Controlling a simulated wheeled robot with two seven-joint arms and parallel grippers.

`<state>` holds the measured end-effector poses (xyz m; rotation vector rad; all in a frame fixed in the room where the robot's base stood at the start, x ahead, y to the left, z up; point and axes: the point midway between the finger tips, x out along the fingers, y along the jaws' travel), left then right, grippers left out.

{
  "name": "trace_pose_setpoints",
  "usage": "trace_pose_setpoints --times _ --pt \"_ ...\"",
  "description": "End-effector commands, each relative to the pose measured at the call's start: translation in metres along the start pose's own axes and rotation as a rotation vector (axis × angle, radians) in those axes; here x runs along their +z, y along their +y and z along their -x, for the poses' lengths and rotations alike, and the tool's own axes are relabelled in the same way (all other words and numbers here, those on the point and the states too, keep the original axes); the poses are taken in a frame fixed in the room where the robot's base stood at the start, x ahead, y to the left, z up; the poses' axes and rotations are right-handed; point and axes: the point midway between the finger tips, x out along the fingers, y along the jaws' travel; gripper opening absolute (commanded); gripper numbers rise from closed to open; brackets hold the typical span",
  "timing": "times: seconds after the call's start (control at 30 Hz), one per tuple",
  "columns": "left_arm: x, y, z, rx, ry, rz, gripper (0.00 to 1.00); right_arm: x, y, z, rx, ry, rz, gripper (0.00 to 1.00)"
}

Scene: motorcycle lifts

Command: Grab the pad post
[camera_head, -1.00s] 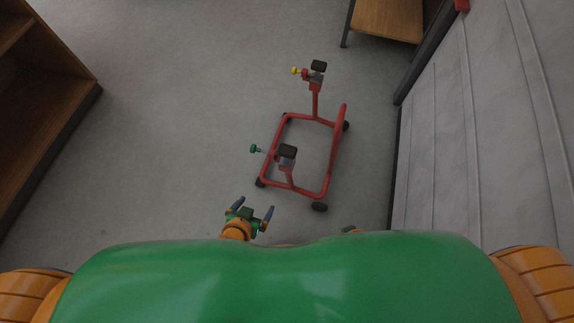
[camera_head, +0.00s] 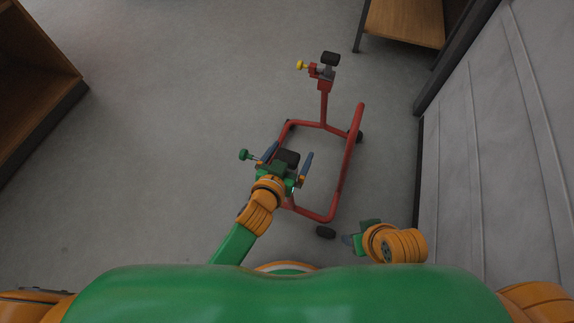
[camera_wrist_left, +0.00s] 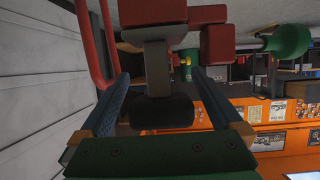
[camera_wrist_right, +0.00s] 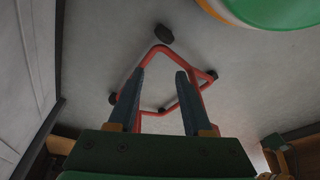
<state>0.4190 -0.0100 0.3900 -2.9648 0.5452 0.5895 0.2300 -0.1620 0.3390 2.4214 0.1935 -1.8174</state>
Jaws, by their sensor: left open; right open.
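A red wheeled motorcycle lift (camera_head: 345,165) stands on the floor. Its far post carries a black pad and a yellow knob (camera_head: 300,65). Its near pad post, with a black pad (camera_head: 289,157) and a green knob (camera_head: 244,155), is partly hidden by my left gripper (camera_head: 287,163). The left gripper is open, one finger on each side of the near pad in the picture. In the left wrist view the black pad (camera_wrist_left: 161,112) and its grey bracket (camera_wrist_left: 158,68) show between the fingers. My right gripper (camera_head: 352,240) is open and empty near the frame's near right wheel.
A grey wall (camera_head: 500,140) runs along the right. A wooden table (camera_head: 405,20) stands at the far right and a wooden shelf (camera_head: 35,80) at the left. The floor (camera_head: 160,140) left of the lift is clear.

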Motion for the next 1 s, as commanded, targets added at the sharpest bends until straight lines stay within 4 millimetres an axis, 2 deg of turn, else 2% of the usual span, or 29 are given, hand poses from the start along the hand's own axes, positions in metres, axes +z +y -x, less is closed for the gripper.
trace_pose_setpoints --times 0.27,0.37,0.6,0.63,0.9,1.0 --pt "0.000 0.000 -0.004 0.000 -0.001 0.000 1.00 0.000 0.000 0.006 0.000 0.003 0.000 0.50" --pt "0.000 0.000 -0.004 0.000 -0.001 0.000 0.76 0.000 0.000 0.006 0.000 0.003 0.000 0.50" --pt "0.000 0.000 -0.004 0.000 -0.001 0.000 0.11 0.000 0.000 0.006 0.000 0.003 0.000 0.50" --pt "0.000 0.000 -0.004 0.000 0.000 0.000 0.08 0.000 0.000 0.006 -0.001 0.003 0.000 0.50" --pt "-0.002 0.000 -0.003 0.000 -0.001 0.000 0.08 -0.002 0.000 0.007 -0.001 0.008 0.000 0.50" --pt "-0.008 0.000 -0.001 0.000 -0.001 0.000 0.08 0.000 0.001 -0.004 0.002 -0.006 0.000 0.50"
